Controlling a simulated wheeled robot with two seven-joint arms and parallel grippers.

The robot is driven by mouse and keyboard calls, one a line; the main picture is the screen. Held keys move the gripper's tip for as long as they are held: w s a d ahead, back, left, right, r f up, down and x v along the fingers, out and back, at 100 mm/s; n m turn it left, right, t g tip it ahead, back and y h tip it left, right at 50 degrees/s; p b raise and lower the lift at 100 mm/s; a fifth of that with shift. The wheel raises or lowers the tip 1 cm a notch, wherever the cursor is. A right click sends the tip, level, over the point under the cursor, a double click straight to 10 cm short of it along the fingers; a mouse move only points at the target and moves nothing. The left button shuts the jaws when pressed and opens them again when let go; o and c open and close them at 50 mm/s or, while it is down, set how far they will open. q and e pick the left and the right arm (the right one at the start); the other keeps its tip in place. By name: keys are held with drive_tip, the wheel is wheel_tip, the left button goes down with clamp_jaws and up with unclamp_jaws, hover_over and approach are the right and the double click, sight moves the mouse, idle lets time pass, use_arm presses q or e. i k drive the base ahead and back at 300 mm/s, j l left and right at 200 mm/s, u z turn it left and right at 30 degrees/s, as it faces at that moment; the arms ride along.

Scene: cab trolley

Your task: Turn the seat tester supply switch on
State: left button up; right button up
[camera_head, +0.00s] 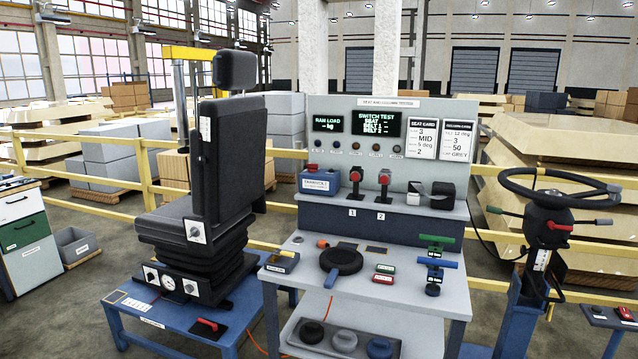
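The seat and column tester (430,170) is a grey upright panel at the back of a grey-topped bench. Its two dark screens show green text, RAM LOAD (327,123) and SWITCH TEST (376,123). A row of small round buttons or lamps (356,146) runs below them. A blue box (319,182) with a red part on top stands at the panel's lower left. Two red-topped controls stand above labels 1 (355,176) and 2 (384,178). I cannot tell which part is the supply switch or its position. Neither gripper is in view.
A black seat (229,170) stands on a blue stand at left. A steering column with black wheel (545,190) stands at right. A round black tool (341,262), green and blue handled pieces (437,264) and small blocks lie on the bench. Yellow rails run behind.

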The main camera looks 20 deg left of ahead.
sight(312, 167)
drive_tip(key=i+j+z, duration=0.4)
drive_tip(key=i+j, duration=0.85)
